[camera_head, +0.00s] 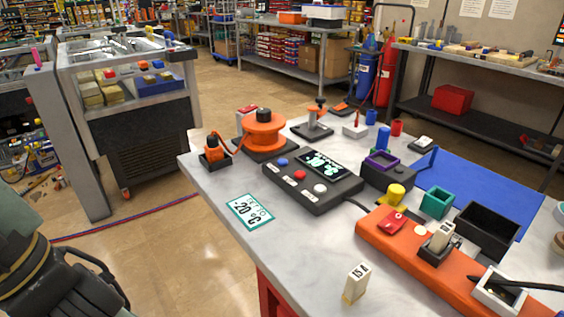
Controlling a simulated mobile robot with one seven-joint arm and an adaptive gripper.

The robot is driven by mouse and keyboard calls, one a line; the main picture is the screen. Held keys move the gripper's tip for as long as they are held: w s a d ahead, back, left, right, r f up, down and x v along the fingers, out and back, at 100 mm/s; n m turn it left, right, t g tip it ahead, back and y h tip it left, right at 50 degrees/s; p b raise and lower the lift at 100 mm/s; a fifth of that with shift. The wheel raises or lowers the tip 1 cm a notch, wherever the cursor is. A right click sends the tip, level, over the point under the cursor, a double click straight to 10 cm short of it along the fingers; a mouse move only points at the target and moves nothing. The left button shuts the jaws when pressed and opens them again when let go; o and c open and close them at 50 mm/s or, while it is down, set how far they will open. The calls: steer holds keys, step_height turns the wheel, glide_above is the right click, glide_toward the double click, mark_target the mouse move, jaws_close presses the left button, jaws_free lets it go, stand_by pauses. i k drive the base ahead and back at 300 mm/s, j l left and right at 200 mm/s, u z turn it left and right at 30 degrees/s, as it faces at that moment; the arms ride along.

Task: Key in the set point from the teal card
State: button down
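The teal-bordered card (250,211) lies flat on the grey table's near left part. Its large print reads -20 °C, and the smaller line above is hard to read. Right of it sits a dark control box (340,192) with a lit display (324,165) of pale teal characters, too small to read surely. Along its near side are a blue button (282,162), a red button (300,175) and a white button (320,188). My gripper (88,292) appears dark at the bottom left, well away from card and box, beyond the table's left edge; its fingertips cannot be made out.
An orange reel (264,135) stands behind the box. An orange power strip (400,250) with a red switch lies at right. A white block marked 15 A (356,283) stands near the front edge. A blue mat (480,195) and small bins lie farther right. Space around the card is clear.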

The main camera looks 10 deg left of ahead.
mark_target(281, 162)
steer(key=j, duration=1.3)
steer(key=i+j, duration=0.15)
steer(key=j, duration=1.15)
steer(key=z, duration=1.45)
steer(key=i, duration=0.5)
